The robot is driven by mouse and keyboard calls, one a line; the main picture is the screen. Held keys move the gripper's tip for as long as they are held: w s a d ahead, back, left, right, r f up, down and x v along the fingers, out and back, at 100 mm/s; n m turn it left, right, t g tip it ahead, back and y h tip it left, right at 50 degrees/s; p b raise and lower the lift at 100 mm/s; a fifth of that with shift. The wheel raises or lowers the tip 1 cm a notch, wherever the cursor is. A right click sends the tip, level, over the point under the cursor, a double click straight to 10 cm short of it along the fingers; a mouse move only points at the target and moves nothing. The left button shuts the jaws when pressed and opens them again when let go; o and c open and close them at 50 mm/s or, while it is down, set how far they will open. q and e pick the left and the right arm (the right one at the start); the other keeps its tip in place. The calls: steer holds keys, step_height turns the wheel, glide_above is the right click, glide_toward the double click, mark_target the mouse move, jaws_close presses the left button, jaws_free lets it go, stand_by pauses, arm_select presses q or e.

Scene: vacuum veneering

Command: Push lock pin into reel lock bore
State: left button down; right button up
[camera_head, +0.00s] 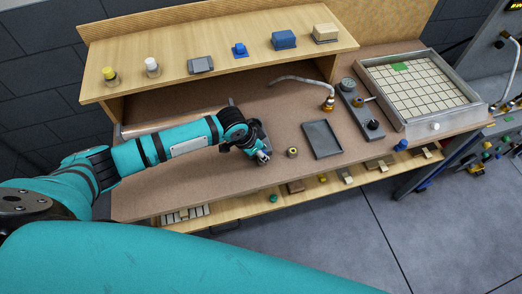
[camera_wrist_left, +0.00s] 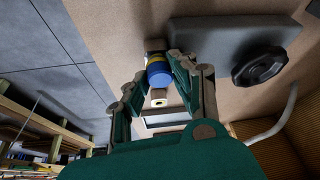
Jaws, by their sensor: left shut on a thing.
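My left gripper (camera_head: 263,157) is low over the left-middle part of the brown bench top. In the left wrist view, its fingers (camera_wrist_left: 157,66) are shut on a blue cylindrical pin (camera_wrist_left: 159,76) with a yellow band. The pin's far end is close to a small dark and tan piece (camera_wrist_left: 154,45), and I cannot tell whether it is in a bore. A grey block (camera_wrist_left: 215,38) with a black knob (camera_wrist_left: 259,65) is beside the right finger. In the head view the gripper hides the pin and most of this block. My right gripper is out of view.
A small brass-and-black ring (camera_head: 292,152) and a grey tray (camera_head: 322,139) are right of the gripper. Farther right are a grey knobbed strip (camera_head: 347,98) and a framed grid plate (camera_head: 486,112). A wooden shelf (camera_head: 130,90) with several small parts runs behind.

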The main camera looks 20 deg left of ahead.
arm_select(q)
steer(key=c, duration=1)
jaws_free()
steer(key=shift+f, duration=0.1)
steer(key=v, duration=1.2)
